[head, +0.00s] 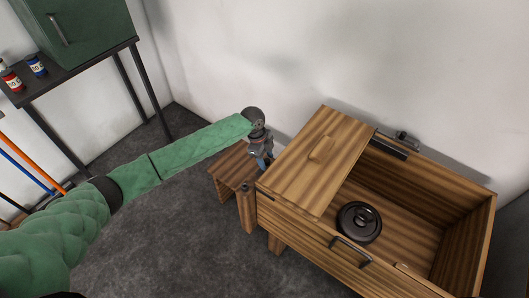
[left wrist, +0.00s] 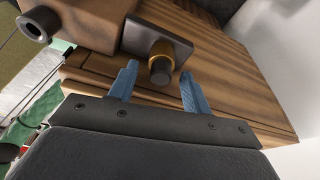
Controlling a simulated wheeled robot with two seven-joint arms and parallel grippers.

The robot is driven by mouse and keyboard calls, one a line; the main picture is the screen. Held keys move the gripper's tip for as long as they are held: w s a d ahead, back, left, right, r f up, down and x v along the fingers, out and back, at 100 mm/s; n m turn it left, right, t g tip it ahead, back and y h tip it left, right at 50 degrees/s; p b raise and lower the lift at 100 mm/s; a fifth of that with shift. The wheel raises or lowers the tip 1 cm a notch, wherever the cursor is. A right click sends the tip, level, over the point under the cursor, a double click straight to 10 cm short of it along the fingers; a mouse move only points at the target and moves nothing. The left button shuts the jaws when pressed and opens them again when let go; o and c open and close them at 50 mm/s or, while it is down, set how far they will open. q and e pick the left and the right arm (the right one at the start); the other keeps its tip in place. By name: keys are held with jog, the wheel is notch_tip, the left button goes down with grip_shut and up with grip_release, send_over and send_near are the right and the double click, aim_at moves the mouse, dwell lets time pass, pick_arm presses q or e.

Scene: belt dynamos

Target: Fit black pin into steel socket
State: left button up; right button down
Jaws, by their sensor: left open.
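My left gripper (head: 262,158) is at the small wooden stand beside the large wooden box. In the left wrist view its two blue fingers (left wrist: 158,76) are open and spread apart. A dark grey metal tube with a round hole (left wrist: 38,24), which may be the socket, sticks out at the upper left of that view. The head view does not show the pin clearly. My right gripper is not in view.
The wooden box (head: 465,250) has a half-covering lid and a round black lidded object (head: 359,222) inside. A wooden stand (head: 232,166) is against its left side. A green cabinet (head: 85,30) sits on a dark table at the upper left. Grey floor is clear in front.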

aim_at(266, 159)
pick_arm(q)
jog(key=shift+f, duration=0.1)
